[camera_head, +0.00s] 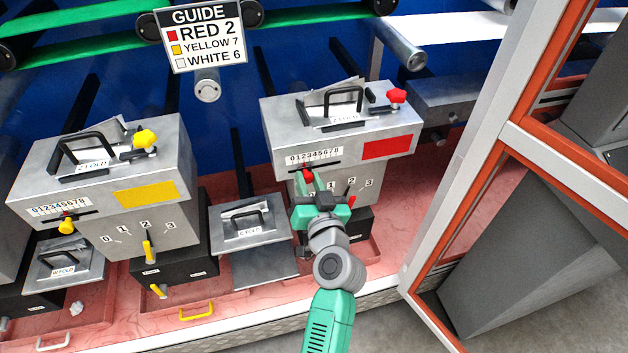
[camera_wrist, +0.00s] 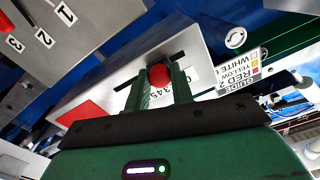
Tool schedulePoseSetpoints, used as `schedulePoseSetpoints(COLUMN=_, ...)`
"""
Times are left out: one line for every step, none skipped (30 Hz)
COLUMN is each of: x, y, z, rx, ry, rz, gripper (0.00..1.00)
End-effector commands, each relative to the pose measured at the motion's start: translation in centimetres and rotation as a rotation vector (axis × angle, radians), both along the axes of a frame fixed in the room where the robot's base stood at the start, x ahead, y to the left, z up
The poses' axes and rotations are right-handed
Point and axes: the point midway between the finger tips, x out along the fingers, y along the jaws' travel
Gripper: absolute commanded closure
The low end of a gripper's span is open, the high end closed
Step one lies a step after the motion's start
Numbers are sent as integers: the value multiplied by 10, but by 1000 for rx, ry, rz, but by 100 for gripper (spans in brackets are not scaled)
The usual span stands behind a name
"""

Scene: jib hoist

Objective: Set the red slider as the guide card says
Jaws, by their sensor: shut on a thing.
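The guide card (camera_head: 205,38) reads RED 2, YELLOW 7, WHITE 6; it also shows sideways-on in the wrist view (camera_wrist: 238,84). The red slider (camera_head: 307,173) is a round red knob in a slot under the 0 to 8 scale (camera_head: 314,156) of the right-hand grey machine (camera_head: 345,125). My gripper (camera_head: 310,181) reaches up to it from the front. In the wrist view the red knob (camera_wrist: 159,76) sits between my two green fingers, which are shut on it. The knob is left of the slot's middle in the head view; my fingers hide its exact scale mark.
A red lever (camera_head: 351,201) on a 0 to 3 dial stands close to the right of my gripper. A similar machine with yellow parts (camera_head: 100,180) stands at left. An orange-edged frame (camera_head: 520,130) bounds the right side.

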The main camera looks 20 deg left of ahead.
Motion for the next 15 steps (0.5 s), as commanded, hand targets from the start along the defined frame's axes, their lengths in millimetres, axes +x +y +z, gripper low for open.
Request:
schedulePoseSetpoints(x=0, y=0, z=0, rx=0, ry=0, rz=0, gripper=75)
schedulePoseSetpoints(x=0, y=0, z=0, rx=0, ry=0, rz=0, gripper=69)
schedulePoseSetpoints(x=0, y=0, z=0, rx=0, ry=0, rz=0, gripper=61)
schedulePoseSetpoints(x=0, y=0, z=0, rx=0, ry=0, rz=0, gripper=55)
schedulePoseSetpoints(x=0, y=0, z=0, rx=0, ry=0, rz=0, gripper=55)
schedulePoseSetpoints(x=0, y=0, z=0, rx=0, ry=0, rz=0, gripper=55)
schedulePoseSetpoints(x=0, y=0, z=0, rx=0, ry=0, rz=0, gripper=55)
schedulePoseSetpoints(x=0, y=0, z=0, rx=0, ry=0, rz=0, gripper=55)
schedulePoseSetpoints(x=0, y=0, z=0, rx=0, ry=0, rz=0, gripper=55)
schedulePoseSetpoints(x=0, y=0, z=0, rx=0, ry=0, rz=0, gripper=55)
schedulePoseSetpoints(x=0, y=0, z=0, rx=0, ry=0, rz=0, gripper=55)
schedulePoseSetpoints(x=0, y=-1, z=0, rx=0, ry=0, rz=0, gripper=55)
schedulePoseSetpoints(x=-2, y=-2, z=0, rx=0, ry=0, rz=-1, gripper=55)
schedulePoseSetpoints(x=-4, y=-4, z=0, rx=0, ry=0, rz=-1, gripper=55)
schedulePoseSetpoints(x=-9, y=-9, z=1, rx=0, ry=1, rz=-3, gripper=55)
